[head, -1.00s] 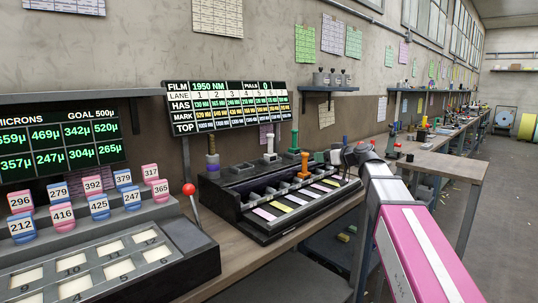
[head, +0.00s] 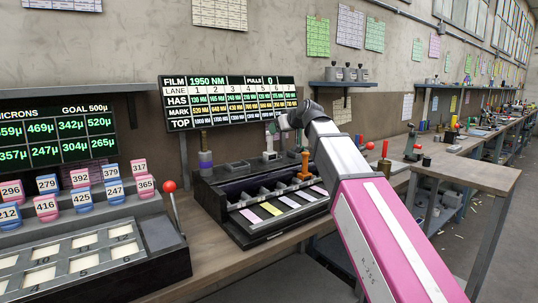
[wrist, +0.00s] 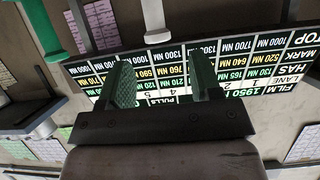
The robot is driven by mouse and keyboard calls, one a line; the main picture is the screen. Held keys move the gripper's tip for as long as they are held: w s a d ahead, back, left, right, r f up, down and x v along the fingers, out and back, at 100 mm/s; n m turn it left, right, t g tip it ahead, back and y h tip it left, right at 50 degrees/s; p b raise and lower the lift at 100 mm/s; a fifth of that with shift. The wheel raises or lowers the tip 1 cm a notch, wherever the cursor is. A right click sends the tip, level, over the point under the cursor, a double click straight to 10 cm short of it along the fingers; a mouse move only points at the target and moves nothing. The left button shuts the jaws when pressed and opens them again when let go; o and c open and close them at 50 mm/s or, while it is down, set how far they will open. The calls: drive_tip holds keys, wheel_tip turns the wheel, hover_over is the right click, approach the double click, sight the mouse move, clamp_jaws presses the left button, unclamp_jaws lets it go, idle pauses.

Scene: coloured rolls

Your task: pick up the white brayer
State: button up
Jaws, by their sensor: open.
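The white brayer (head: 269,144) stands upright in the black rack (head: 232,222), towards its back. In the wrist view its pale handle (wrist: 153,18) comes in from the top edge, in line with the gap between my fingers. My gripper (wrist: 162,76) is open, with two green fingers apart and nothing between them. The handle's end appears just beyond the fingertips; I cannot tell the exact gap. In the head view my gripper (head: 272,130) is small and partly hidden by my wrist, close to the top of the white brayer.
An orange brayer (head: 304,166) stands to the right of the white one, and a purple and grey one (head: 205,160) to the left. A green handle (wrist: 40,28) shows in the wrist view.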

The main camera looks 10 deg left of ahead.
sight(270, 146)
drive_tip(key=x, duration=0.8)
drive_tip(key=shift+w+d+f, duration=0.15)
drive_tip(key=shift+d+f, duration=0.05)
drive_tip(key=shift+f, duration=0.05)
clamp_jaws()
